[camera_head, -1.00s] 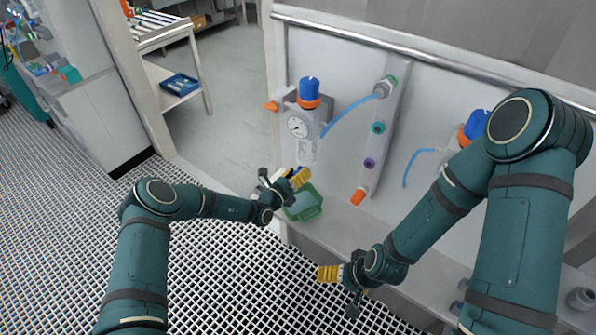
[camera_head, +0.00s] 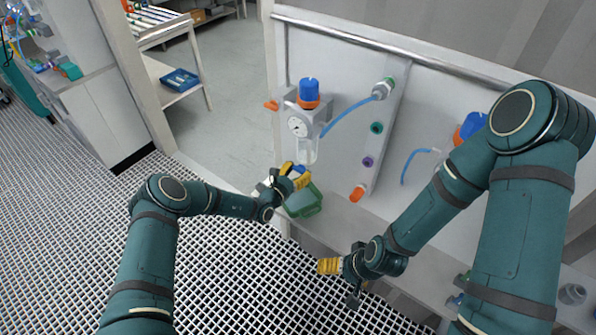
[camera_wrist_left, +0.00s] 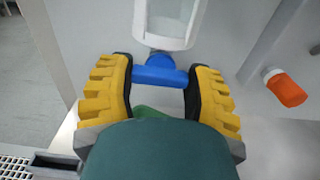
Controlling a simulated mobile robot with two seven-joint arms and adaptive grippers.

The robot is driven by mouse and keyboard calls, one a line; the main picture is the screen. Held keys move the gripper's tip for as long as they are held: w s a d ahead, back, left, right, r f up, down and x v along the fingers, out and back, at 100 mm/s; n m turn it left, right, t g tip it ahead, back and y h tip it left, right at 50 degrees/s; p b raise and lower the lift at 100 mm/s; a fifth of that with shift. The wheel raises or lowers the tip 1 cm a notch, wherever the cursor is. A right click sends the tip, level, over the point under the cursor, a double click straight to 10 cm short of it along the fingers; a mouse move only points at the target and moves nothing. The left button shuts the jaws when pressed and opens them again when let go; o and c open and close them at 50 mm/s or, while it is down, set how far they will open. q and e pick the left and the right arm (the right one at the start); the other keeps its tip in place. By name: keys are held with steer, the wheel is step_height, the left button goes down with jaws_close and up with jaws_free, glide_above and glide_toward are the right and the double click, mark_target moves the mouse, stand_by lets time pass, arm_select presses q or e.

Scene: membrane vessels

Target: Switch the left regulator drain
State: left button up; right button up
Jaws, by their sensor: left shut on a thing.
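The left regulator (camera_head: 302,112) is on the white panel, with a blue knob on top, a round gauge and a clear bowl (camera_head: 307,150) below. Its blue drain (camera_wrist_left: 160,70) is a T-shaped piece under the bowl in the left wrist view. My left gripper (camera_head: 296,172) is just below the bowl. In the left wrist view its yellow fingers (camera_wrist_left: 160,85) stand on either side of the drain and are shut on its crossbar ends. My right gripper (camera_head: 326,266) hangs low in front of the bench edge, away from the regulator. Its finger gap is not clear.
A green open container (camera_head: 304,203) stands below the left regulator, close to my left gripper. An orange-handled valve (camera_head: 358,193) is on the panel to the right. A second regulator (camera_head: 470,128) is partly behind my right arm.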

stand_by(0.4)
arm_select(q)
steer(key=o, duration=1.2)
steer(key=shift+s+a, duration=0.1)
steer(key=v, duration=1.1)
steer(key=shift+s+a, duration=0.2)
steer(key=shift+s, duration=0.15)
